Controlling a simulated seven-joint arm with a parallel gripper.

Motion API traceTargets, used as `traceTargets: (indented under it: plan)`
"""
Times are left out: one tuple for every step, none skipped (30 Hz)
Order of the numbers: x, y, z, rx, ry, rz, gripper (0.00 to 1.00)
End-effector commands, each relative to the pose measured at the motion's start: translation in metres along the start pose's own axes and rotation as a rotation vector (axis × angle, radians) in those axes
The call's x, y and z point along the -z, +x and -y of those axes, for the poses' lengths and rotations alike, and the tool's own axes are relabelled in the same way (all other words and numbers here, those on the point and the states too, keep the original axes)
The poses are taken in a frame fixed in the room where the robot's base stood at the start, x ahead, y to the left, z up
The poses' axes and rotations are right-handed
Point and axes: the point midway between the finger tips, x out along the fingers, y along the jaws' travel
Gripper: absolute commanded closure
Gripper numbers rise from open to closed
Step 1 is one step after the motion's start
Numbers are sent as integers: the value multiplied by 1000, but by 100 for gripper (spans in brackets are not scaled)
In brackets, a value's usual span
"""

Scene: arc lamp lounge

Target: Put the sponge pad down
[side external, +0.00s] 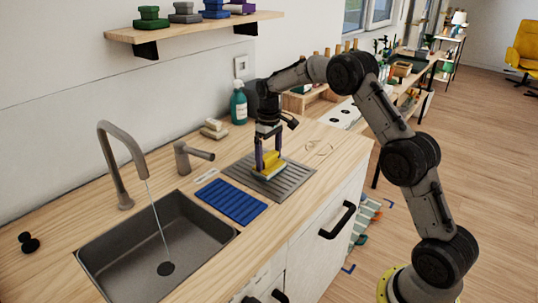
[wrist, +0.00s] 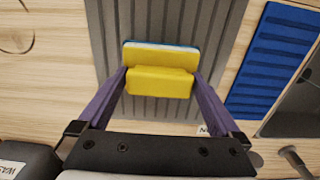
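The sponge pad (side external: 268,168) is yellow, with a raised yellow block on a wider base. In the wrist view the pad (wrist: 160,58) shows a thin white and blue layer along its far edge. My gripper (side external: 268,158) points down, and its two purple fingers are closed against both sides of the yellow block; the fingertips also show in the wrist view (wrist: 161,77). The pad is over the grey ridged drain plate (side external: 297,178), at or just above its surface; I cannot tell if it touches.
A blue ridged mat (side external: 231,201) lies beside the plate, and the sink (side external: 150,247) with running water is at left. A teal bottle (side external: 239,105), a soap stack (side external: 214,129) and a grey dispenser (side external: 190,156) stand behind. The counter's front edge is close to the plate.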

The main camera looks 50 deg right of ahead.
Motion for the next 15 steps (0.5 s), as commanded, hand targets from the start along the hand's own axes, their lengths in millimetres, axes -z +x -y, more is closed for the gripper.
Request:
traceTargets:
  plan:
    - [0,-1,0,0,0,-1,0]
    - [0,-3,0,0,0,-1,0]
    - [0,-5,0,-1,0,-2,0]
    - [0,-8,0,-1,0,-2,0]
    - [0,-12,0,-1,0,-2,0]
    - [1,-17,0,-1,0,-4,0]
    - [1,-23,0,-1,0,-4,0]
    - [1,-28,0,-1,0,-5,0]
    - [1,-37,0,-2,0,-6,0]
    - [1,-43,0,-2,0,-6,0]
    - [1,-49,0,-2,0,-5,0]
    - [1,-58,0,-2,0,-6,0]
    - [1,-64,0,-1,0,-5,0]
    - [1,-70,0,-1,0,-5,0]
    - [1,-78,0,-1,0,-5,0]
